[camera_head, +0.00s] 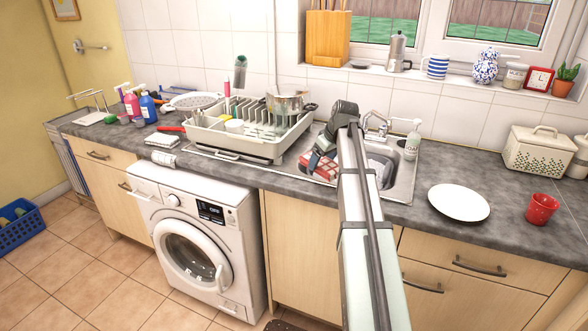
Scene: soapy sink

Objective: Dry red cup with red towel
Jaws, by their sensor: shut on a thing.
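A red cup (542,208) stands upright on the worktop at the far right, with a white plate to its left. A red towel with a pale pattern (323,168) is at the left part of the sink. My gripper (314,158) is over the sink's left side and is shut on the red towel. The gripper is far to the left of the red cup. My arm crosses the middle of the view and hides part of the sink. The fingertips are small and partly hidden against the towel.
A white dish rack (238,135) with dishes stands left of the sink (405,174). The white plate (458,202) lies right of the sink. A soap bottle (412,140) and tap (376,122) stand behind it. A cream bread bin (538,150) is at the back right.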

